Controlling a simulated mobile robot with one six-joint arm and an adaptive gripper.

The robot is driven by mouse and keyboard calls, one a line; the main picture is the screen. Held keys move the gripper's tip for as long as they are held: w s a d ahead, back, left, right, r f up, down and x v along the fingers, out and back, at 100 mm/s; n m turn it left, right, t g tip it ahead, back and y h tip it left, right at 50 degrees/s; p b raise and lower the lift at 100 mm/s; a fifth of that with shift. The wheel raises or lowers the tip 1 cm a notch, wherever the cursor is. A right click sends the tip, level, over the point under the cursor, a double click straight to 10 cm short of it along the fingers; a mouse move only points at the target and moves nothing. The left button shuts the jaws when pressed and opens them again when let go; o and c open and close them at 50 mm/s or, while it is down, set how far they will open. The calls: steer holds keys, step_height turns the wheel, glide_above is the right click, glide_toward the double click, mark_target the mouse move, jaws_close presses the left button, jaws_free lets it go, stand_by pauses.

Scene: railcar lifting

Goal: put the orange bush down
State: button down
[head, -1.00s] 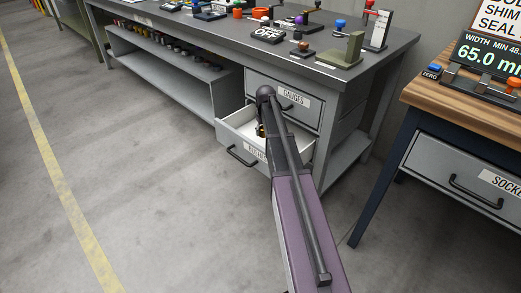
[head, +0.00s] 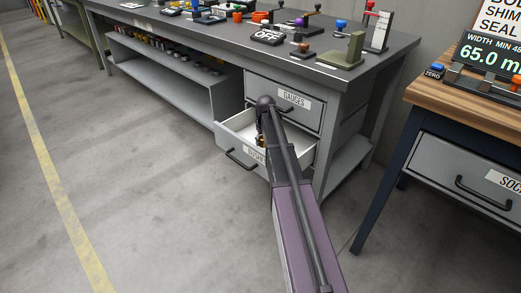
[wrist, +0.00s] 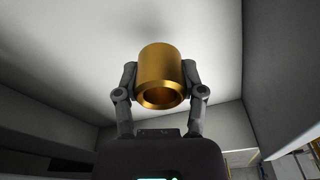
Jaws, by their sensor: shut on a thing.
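A gold-orange bush (wrist: 162,60), a short hollow cylinder, is held between the two fingers of my gripper (head: 261,140). In the wrist view its open bore shows toward the camera. In the head view my gripper reaches down into the open lower drawer (head: 229,152) of the grey bench, and only a small yellow patch shows there beside my arm. The drawer's pale inside fills much of the wrist view. I cannot tell whether the bush touches the drawer floor. My arm hides part of the drawer and its label.
The drawer marked GAUGES (head: 288,98) above is shut. The grey bench top (head: 225,27) carries several small coloured fixtures. A wood-topped bench (head: 432,88) with a readout stands at the right. The floor (head: 150,190) at left is clear.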

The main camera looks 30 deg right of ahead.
mark_target(263, 147)
steer(key=shift+f+b, duration=1.45)
steer(key=shift+f, duration=0.3)
steer(key=shift+f, duration=0.15)
steer(key=shift+c, duration=0.9)
jaws_free()
steer(key=shift+r, duration=0.2)
steer(key=r+p, duration=0.4)
steer(key=s+r+p, duration=0.1)
steer(key=r+p, duration=0.7)
steer(key=shift+s, duration=0.2)
steer(key=shift+a, duration=0.1)
